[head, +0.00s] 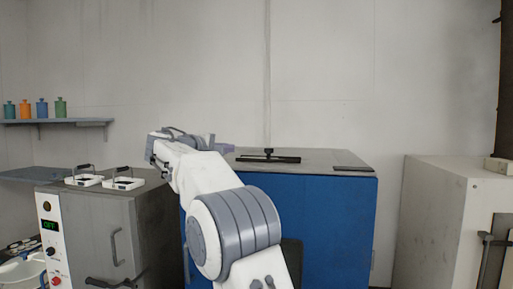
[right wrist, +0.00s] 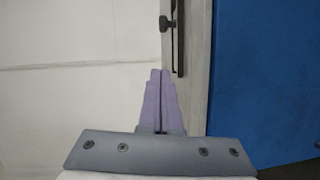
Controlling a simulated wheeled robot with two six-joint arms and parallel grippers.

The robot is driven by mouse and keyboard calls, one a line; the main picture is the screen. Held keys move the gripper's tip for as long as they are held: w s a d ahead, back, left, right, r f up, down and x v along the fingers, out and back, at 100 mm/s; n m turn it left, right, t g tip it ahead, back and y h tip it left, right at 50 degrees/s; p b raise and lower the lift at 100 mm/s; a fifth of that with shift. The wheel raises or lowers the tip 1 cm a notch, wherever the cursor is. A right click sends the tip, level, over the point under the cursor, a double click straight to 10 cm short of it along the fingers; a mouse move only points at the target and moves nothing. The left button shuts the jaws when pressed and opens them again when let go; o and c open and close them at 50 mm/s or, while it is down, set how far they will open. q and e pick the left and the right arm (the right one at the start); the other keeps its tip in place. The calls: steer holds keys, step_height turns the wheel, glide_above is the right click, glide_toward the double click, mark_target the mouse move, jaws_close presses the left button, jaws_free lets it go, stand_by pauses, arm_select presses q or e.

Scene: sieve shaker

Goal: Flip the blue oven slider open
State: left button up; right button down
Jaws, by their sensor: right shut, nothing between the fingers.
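The blue oven (head: 330,225) stands in the middle of the head view with a grey top (head: 315,157). The slider (right wrist: 179,40) shows ahead of the fingertips, beside the blue side of the oven (right wrist: 262,60). My left gripper is not in view.
A grey oven (head: 95,225) with two white trays (head: 124,183) on top stands at left. A shelf (head: 55,122) with several bottles hangs on the wall. A pale cabinet (head: 430,215) stands at right, with a gap before it.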

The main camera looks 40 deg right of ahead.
steer(key=shift+d, duration=0.1)
steer(key=p+x, duration=0.2)
steer(key=x, duration=0.1)
steer(key=p+x, duration=0.2)
steer(key=x, duration=0.1)
steer(key=p+x, duration=0.3)
steer(key=x, duration=0.1)
steer(key=shift+d+r, duration=0.2)
steer(key=shift+r, duration=0.1)
steer(key=shift+s+d+f+p, duration=0.15)
steer(key=shift+s+d+p, duration=0.15)
steer(key=shift+d, duration=0.2)
steer(key=shift+s+d+f+p, duration=0.1)
steer(key=shift+s+d+p, duration=0.15)
steer(key=shift+d, duration=0.3)
steer(key=shift+s+d+f, duration=0.2)
steer(key=shift+d+f, duration=0.1)
steer(key=shift+d, duration=0.2)
